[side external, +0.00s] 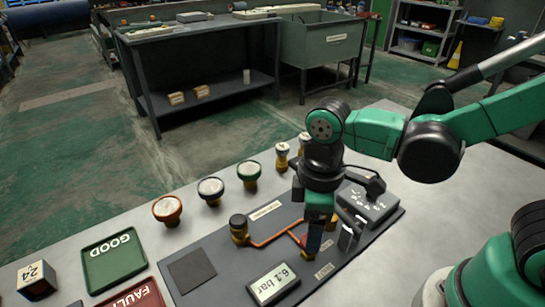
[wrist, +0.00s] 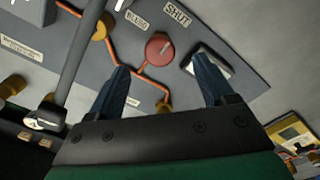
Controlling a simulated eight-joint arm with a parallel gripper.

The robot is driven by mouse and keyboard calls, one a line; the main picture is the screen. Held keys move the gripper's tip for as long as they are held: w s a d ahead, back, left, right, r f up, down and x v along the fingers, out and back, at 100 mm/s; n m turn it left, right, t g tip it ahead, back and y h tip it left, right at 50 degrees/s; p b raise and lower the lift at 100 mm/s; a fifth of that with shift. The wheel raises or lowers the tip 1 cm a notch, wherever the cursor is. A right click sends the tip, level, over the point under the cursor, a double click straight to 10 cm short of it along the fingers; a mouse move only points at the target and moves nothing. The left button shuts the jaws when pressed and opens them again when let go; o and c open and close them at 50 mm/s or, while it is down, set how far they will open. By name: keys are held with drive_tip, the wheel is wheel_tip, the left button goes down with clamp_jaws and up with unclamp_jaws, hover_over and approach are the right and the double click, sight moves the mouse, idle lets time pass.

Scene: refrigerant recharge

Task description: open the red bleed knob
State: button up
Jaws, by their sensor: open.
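The red bleed knob (wrist: 160,49) is a round red cap on the grey panel (wrist: 75,45), at the end of an orange pipe. Labels reading BLEED and SHUT stand beside it in the wrist view. My gripper (wrist: 161,68) is open, its two dark blue fingers on either side of the knob in that view. Whether they touch it or how high they are above it, I cannot tell. In the side view my gripper (side external: 316,243) points down over the panel and mostly hides the knob.
A pressure display (side external: 272,283) reads 6.1 bar at the panel's front. Several gauges, including a red-rimmed one (side external: 167,209), line the bench behind. A green GOOD tray (side external: 113,259) lies left.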

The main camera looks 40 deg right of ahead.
drive_tip(key=shift+f, duration=1.9)
drive_tip(key=shift+c, duration=0.3)
clamp_jaws()
